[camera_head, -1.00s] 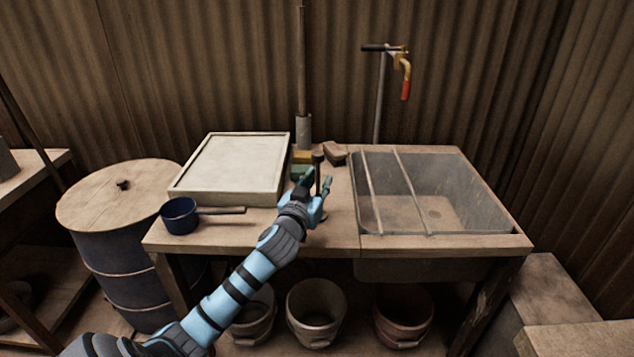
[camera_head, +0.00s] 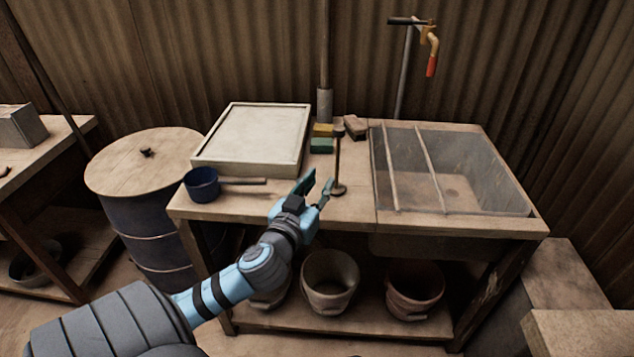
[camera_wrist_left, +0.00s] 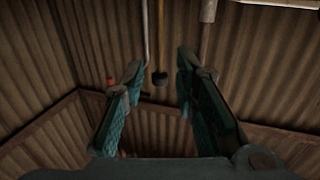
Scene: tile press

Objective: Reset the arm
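My left gripper (camera_head: 318,187) is over the front edge of the table, its fingers spread and empty. In the left wrist view the same gripper (camera_wrist_left: 160,90) is open, with only walls, poles and a dark round-ended tool between and beyond its fingers. A dark upright tool with a round base (camera_head: 338,165) stands on the table just beyond and to the right of the fingertips, apart from them. My right gripper is not in view.
On the table stand a framed pale slab (camera_head: 254,138), a blue pot (camera_head: 202,185), green and yellow blocks (camera_head: 321,145) and a reddish block (camera_head: 356,127). A drum (camera_head: 150,225) stands left.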

